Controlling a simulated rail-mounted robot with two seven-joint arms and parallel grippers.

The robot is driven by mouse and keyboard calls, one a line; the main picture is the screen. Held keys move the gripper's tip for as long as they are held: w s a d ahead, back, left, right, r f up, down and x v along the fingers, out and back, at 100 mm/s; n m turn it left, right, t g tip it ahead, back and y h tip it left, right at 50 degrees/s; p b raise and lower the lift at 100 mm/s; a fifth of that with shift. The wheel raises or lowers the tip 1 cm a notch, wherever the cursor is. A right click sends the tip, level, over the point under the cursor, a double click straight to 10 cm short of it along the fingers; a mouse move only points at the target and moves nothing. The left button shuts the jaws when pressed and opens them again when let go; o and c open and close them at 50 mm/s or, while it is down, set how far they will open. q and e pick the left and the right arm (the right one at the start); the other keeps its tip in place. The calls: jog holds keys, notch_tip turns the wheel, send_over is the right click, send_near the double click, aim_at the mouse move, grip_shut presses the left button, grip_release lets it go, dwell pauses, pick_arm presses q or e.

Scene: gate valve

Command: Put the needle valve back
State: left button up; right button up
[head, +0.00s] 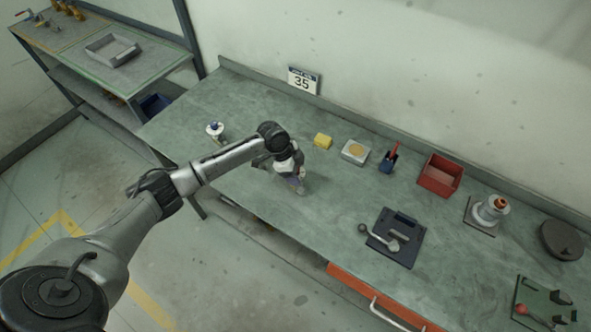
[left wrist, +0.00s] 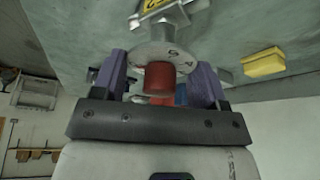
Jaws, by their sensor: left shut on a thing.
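My left gripper (head: 295,181) is above the middle of the grey bench, near its front edge. In the left wrist view its two purple fingers (left wrist: 160,82) are shut on a valve. I take this to be the needle valve (left wrist: 158,55), with a red knob, a round pale dial with digits, a metal body and a yellow tag. In the head view the gripper mostly hides it; only a grey end (head: 301,190) shows beneath. I cannot tell whether it touches the bench. My right gripper is out of view.
An orange drawer (head: 375,306) is in front. Shelving (head: 60,70) stands left.

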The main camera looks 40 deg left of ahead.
pick_arm(q)
jog(key=shift+f, duration=0.1)
jog(key=o, duration=1.7)
